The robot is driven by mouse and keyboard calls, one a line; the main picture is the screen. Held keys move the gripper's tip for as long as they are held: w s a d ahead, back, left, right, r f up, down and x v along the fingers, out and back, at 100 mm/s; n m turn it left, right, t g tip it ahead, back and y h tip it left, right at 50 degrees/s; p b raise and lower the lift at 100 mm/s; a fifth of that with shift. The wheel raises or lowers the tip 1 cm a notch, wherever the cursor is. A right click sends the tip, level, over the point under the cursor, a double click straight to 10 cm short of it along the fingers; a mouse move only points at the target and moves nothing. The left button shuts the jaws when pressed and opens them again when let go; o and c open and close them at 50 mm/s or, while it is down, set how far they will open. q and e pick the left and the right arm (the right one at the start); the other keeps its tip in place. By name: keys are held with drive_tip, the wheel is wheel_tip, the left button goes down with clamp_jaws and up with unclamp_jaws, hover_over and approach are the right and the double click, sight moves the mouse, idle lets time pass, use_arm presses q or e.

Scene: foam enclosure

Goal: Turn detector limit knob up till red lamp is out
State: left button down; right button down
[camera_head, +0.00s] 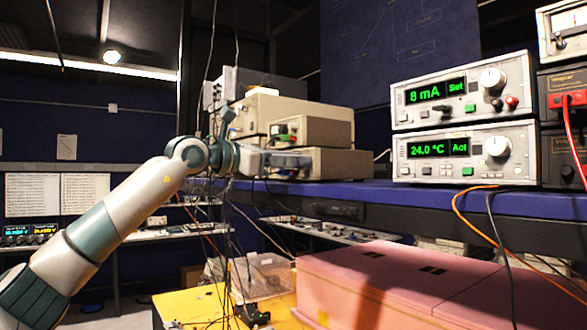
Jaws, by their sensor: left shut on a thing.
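My left gripper (306,163) reaches in from the left at the shelf's height. It is shut at the front of the lower beige instrument box (350,164). The knob between its fingers is hidden by the gripper, so its setting cannot be read. My right gripper is not in view.
Two bench units (464,92) (468,155) with green displays, reading 8 mA and 24.0 °C, stand on the blue shelf (510,200) at right. Pink foam blocks (360,272) lie below. Thin cables hang near my left wrist. Red and orange leads hang at right.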

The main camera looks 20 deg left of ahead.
use_arm(q)
drive_tip(key=shift+m, duration=0.4)
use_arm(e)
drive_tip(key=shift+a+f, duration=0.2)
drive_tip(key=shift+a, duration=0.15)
use_arm(q)
drive_tip(key=c, duration=1.6)
unclamp_jaws()
drive_tip(key=shift+s+a, duration=0.1)
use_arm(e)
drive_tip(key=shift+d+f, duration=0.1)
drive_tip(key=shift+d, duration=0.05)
